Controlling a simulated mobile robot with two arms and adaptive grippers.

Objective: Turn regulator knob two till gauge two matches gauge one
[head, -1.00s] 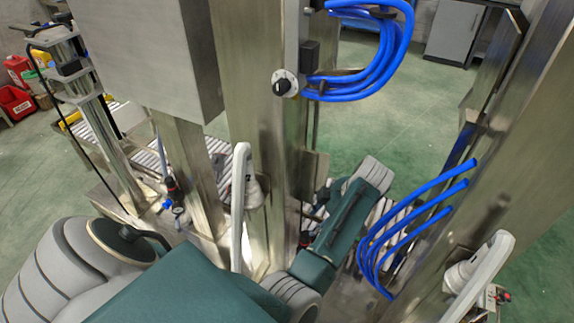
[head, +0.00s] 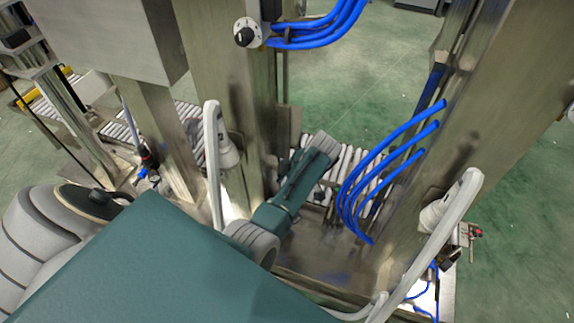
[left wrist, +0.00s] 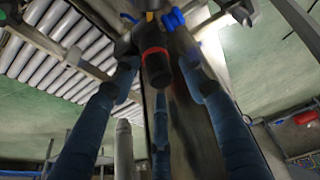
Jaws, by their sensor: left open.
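In the left wrist view a regulator with a dark knob (left wrist: 158,75), a red ring and blue fittings hangs at the top middle. My left gripper (left wrist: 160,64) is open, its blue fingers spread to either side of the knob. I cannot tell whether they touch it. In the head view my left arm reaches toward the middle, but its gripper is hidden. One regulator with a red ring (head: 147,160) is at the left; red and black fittings (head: 462,250) show at the far right. I cannot read any gauge. My right gripper is not in view.
Steel columns (head: 225,75) stand close around my arm. Blue hoses (head: 385,165) curve out of the right column. A selector dial (head: 247,33) sits on the middle column. A roller conveyor (head: 345,160) runs behind. Pale curved handles (head: 212,150) stick out nearby.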

